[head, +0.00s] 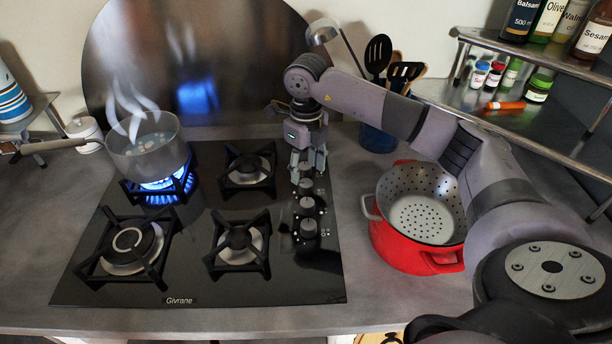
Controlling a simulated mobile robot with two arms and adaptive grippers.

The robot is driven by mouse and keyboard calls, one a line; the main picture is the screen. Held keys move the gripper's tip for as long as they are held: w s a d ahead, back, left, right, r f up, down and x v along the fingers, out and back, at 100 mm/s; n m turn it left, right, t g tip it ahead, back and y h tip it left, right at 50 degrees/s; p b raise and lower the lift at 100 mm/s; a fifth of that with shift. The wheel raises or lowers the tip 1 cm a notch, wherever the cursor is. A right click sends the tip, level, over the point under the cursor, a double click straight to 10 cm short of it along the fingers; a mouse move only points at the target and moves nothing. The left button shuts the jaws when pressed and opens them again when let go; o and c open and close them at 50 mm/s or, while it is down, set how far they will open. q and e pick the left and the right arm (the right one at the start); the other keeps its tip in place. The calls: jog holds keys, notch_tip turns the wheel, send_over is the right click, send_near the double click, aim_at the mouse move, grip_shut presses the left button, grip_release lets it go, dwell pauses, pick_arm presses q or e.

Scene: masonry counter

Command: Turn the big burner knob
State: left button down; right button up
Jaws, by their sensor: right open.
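The black gas hob (195,290) has a column of grey knobs along its right side. The front knob (309,228), the middle knob (307,206) and a knob farther back (306,187) show; anything behind that is hidden by my gripper. I cannot tell which knob belongs to the big burner. My right gripper (308,172) points down over the back end of the knob column, open, its fingers close to the rearmost knobs. Whether it touches one is unclear. The large front left burner (130,243) shows no flame. My left gripper is out of view.
A steaming glass pot (148,148) stands on the rear left burner over a blue flame (163,186). A red pot (402,243) with a metal colander (428,190) stands right of the hob, beneath my right arm. A utensil holder (376,138) stands behind; bottle shelves are at right.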

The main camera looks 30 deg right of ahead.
aim_at(306, 183)
jog(key=shift+f, duration=2.1)
jog(key=shift+c, duration=0.3)
grip_shut()
